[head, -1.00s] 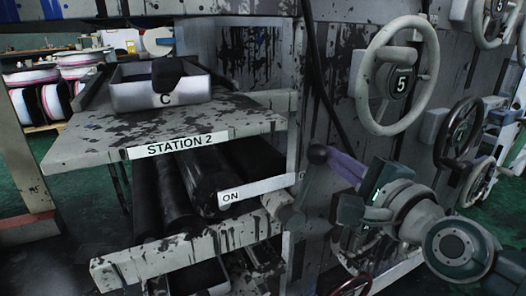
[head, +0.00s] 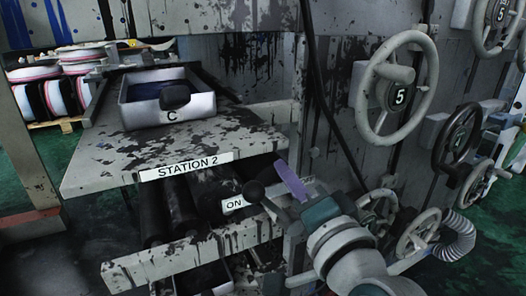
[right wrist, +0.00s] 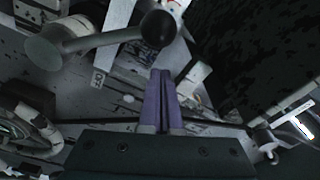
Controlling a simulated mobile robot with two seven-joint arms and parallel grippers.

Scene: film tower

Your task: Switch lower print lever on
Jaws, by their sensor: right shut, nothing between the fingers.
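The lower print lever ends in a black ball knob (head: 253,191), just right of the white ON label (head: 233,203) under the STATION 2 shelf. In the right wrist view the knob (right wrist: 158,28) sits on a pale grey shaft running left to a round pivot (right wrist: 45,52). My right gripper (head: 280,165) has purple fingers and is just right of the knob in the head view. The right wrist view shows the fingers (right wrist: 160,75) pressed together, empty, with their tips close to the knob. Whether they touch it I cannot tell. My left gripper is not in view.
The STATION 2 shelf (head: 100,170) juts out above the lever and carries a white tray (head: 200,102) marked C. Dark rollers (head: 180,205) lie beneath it. Handwheels, one marked 5 (head: 378,123), stick out of the panel on the right.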

